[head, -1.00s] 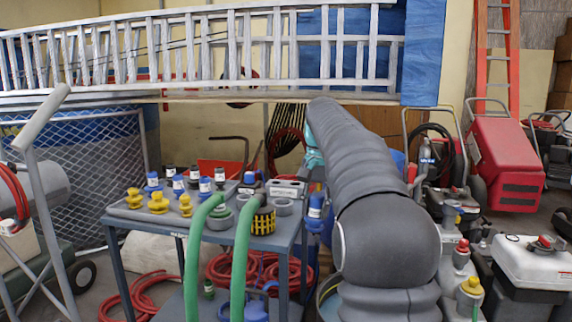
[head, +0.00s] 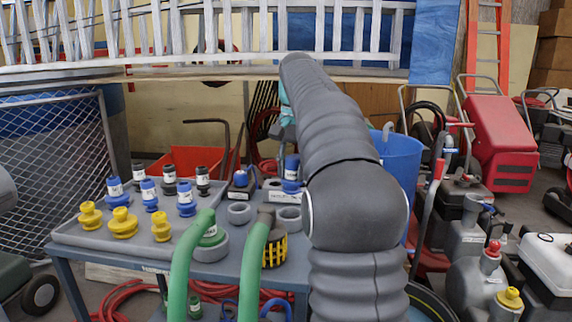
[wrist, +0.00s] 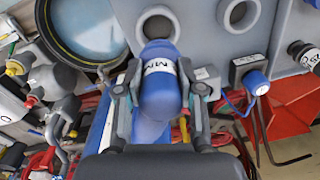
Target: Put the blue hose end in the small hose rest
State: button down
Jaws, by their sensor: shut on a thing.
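A blue hose end (wrist: 158,85) with a white lettered band is between the two fingers of my gripper (wrist: 160,95), which is shut on it. The hose end also shows in the head view (head: 291,172), beside my arm at the table's back right; my fingers are mostly hidden there. Grey ring-shaped rests stand on the table: one (wrist: 157,20) just beyond the hose end in the wrist view, partly covered by it, and another (wrist: 238,12) to its right. In the head view I see rings at left (head: 238,213) and right (head: 289,218). I cannot tell which is the small rest.
Two green hoses (head: 182,265) arch over the table front, one ending in a yellow-black striped collar (head: 273,250). A tray (head: 75,232) holds several yellow, blue and black fittings. A blue plug (head: 241,178) sits on a dark block. A blue barrel (head: 398,170) stands right of my arm.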

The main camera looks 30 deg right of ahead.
aim_at(293, 158)
jog(key=shift+s+f+b, duration=0.1)
jog(key=shift+f+b, duration=0.35)
jog(key=shift+f, duration=1.55)
jog(key=shift+s+a+r+p, duration=0.1)
jog(key=shift+s+a+p, duration=0.1)
jog(key=shift+a+p, duration=0.25)
jog(key=shift+f+b, duration=1.15)
jog(key=shift+f, duration=1)
jog(key=c, duration=0.6)
grip_release()
jog(key=shift+c, duration=0.2)
jog(key=r, duration=1.2)
jog(key=shift+s+d, duration=0.25)
jog(key=shift+d, duration=0.05)
